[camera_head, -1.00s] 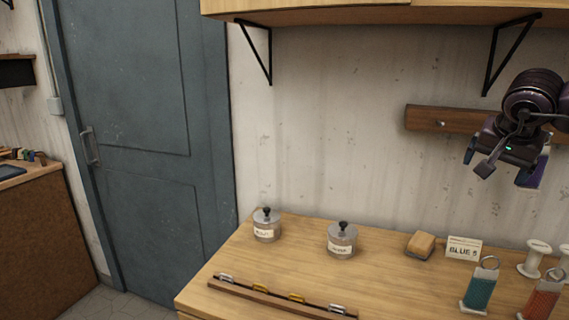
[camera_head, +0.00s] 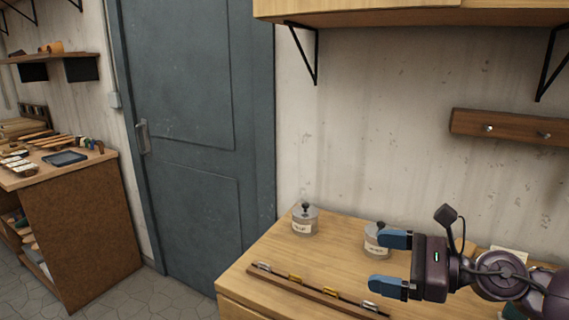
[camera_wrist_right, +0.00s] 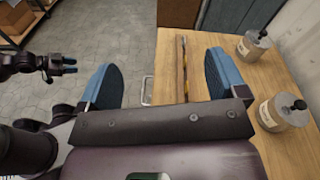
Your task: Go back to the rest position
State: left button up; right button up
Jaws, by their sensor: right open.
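My right gripper (camera_head: 386,261) is open and empty. In the head view it is in front of the workbench (camera_head: 262,258), its blue fingers pointing left. In the right wrist view its two fingers (camera_wrist_right: 162,80) are wide apart with nothing between them. My left gripper (camera_wrist_right: 66,66) shows small at the left of the right wrist view, with blue tips; its opening is too small to judge. It is not in the head view.
A grey door (camera_head: 195,150) and side bench (camera_head: 80,225) are left, with open floor between.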

jog(key=s+d+f+n+t+h, duration=0.4)
jog(key=f+n+h, duration=0.4)
jog(key=n, duration=0.8)
jog(key=s+d+f+n+t+h, duration=0.35)
jog(key=d+f+n+h, duration=0.45)
jog(key=n, duration=0.8)
jog(key=s+a+f+m+g, duration=0.1)
jog(key=s+f+m+g, duration=0.45)
jog(key=s, duration=0.45)
jog(key=s+a+f+m+g, duration=0.1)
jog(key=s+f+m+g, duration=0.5)
jog(key=s, duration=0.5)
jog(key=w+f+n+t+y+b, duration=0.1)
jog(key=w+f+t+b, duration=0.2)
jog(key=w+f+t, duration=0.4)
notch_tip(320, 180, down, 5)
jog(key=shift+w+a+f+b, duration=0.15)
jog(key=shift+w+b, duration=0.2)
jog(key=shift+w, duration=0.2)
